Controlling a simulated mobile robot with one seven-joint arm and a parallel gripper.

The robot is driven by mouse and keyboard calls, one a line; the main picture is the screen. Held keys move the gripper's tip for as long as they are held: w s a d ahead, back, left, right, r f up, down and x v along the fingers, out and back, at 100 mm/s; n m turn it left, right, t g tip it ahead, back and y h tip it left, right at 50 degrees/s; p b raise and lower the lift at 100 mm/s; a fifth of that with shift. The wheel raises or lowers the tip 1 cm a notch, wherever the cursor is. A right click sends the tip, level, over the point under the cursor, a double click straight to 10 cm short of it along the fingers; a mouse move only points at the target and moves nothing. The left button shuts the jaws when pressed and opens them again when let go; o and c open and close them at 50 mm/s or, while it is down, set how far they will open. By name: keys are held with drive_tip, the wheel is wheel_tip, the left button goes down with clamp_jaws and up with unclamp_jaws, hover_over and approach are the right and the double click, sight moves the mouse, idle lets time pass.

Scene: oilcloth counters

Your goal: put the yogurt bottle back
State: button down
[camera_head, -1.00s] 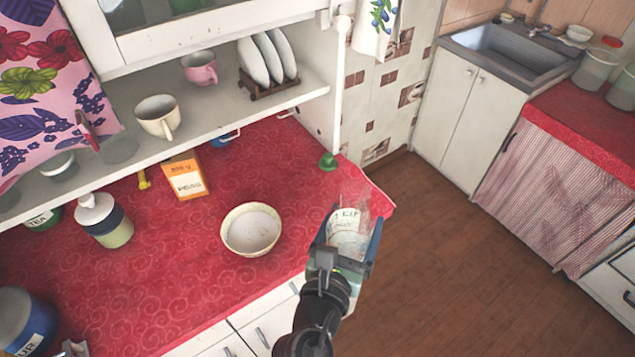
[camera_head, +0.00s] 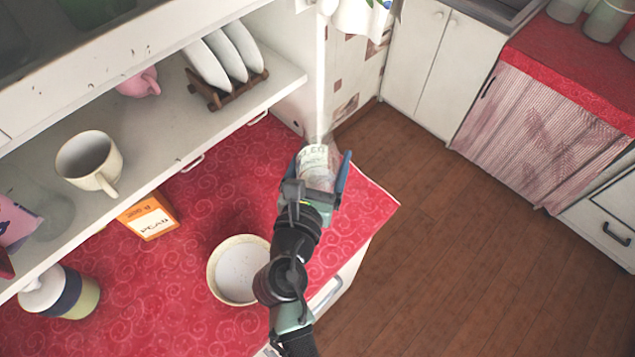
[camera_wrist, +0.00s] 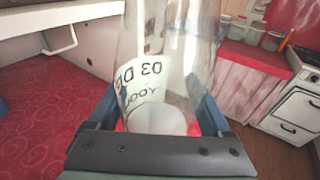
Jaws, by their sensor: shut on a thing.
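The yogurt bottle (camera_head: 314,160) is clear with a white printed label. My gripper (camera_head: 321,172) is shut on it, above the far right end of the red counter (camera_head: 345,215). In the wrist view the bottle (camera_wrist: 158,95) stands between the two blue fingers, with its label and white bottom part showing and its top cut off by the frame edge. I cannot tell whether the bottle touches the counter.
A cream bowl (camera_head: 216,272) sits on the counter beside my arm. An orange carton (camera_head: 150,218) and a lidded jar (camera_head: 62,292) stand further left. The shelf (camera_head: 160,125) above holds a cream mug (camera_head: 88,160) and a rack of plates (camera_head: 222,62). Open floor lies right.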

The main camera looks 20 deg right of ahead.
wheel_tip(320, 180, down, 6)
drive_tip(key=shift+f+b, duration=0.25)
drive_tip(key=shift+b, duration=0.6)
drive_tip(key=shift+f, duration=0.2)
unclamp_jaws()
drive_tip(key=shift+r, duration=0.1)
drive_tip(key=b+v, duration=0.1)
drive_tip(key=v, duration=1.1)
